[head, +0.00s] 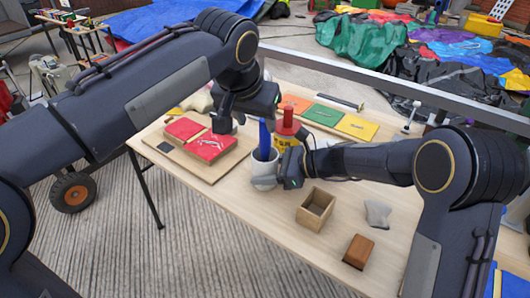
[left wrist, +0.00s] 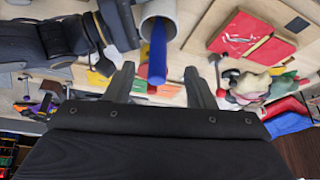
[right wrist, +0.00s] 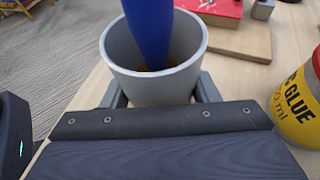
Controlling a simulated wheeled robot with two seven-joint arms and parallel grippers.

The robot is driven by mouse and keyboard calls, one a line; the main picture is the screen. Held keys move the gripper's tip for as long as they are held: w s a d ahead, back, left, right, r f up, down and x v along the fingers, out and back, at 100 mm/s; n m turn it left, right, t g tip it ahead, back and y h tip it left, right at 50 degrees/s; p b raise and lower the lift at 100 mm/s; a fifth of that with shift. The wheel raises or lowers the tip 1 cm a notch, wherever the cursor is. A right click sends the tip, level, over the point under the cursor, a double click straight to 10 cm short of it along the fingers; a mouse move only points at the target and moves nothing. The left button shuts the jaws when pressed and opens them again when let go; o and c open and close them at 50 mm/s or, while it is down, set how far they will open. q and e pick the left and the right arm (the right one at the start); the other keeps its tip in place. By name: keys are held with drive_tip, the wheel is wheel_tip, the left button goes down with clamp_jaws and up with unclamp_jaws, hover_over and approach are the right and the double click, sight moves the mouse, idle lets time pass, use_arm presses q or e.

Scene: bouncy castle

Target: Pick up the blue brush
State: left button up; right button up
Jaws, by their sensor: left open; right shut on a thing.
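The blue brush (head: 264,139) stands in a grey-white cup (head: 265,172) on the wooden table. In the right wrist view the blue brush (right wrist: 149,30) leans inside the cup (right wrist: 153,83). My right gripper (head: 288,170) is shut on the cup from its right side. My left gripper (head: 232,118) is open above and left of the cup. In the left wrist view the blue brush (left wrist: 157,55) sticks out of the cup (left wrist: 160,14) and its end lies between the two open fingers, with gaps on both sides. The brush's lower end is hidden in the cup.
A red and yellow glue bottle (head: 287,130) stands right behind the cup. Red pads on a wooden board (head: 215,170) lie to the left. An open wooden box (head: 315,207), a brown block (head: 358,251) and a grey piece (head: 377,213) sit at the front right.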

sight(265, 130)
use_arm(q)
wheel_tip(265, 130, up, 3)
drive_tip(key=d+n+t+y, duration=0.1)
drive_tip(key=d+n+y, duration=0.2)
drive_tip(key=n, duration=0.3)
drive_tip(key=shift+t, duration=0.3)
drive_tip(key=x, duration=1.1)
drive_tip(key=shift+s+f, duration=0.2)
drive_tip(key=shift+f, duration=0.1)
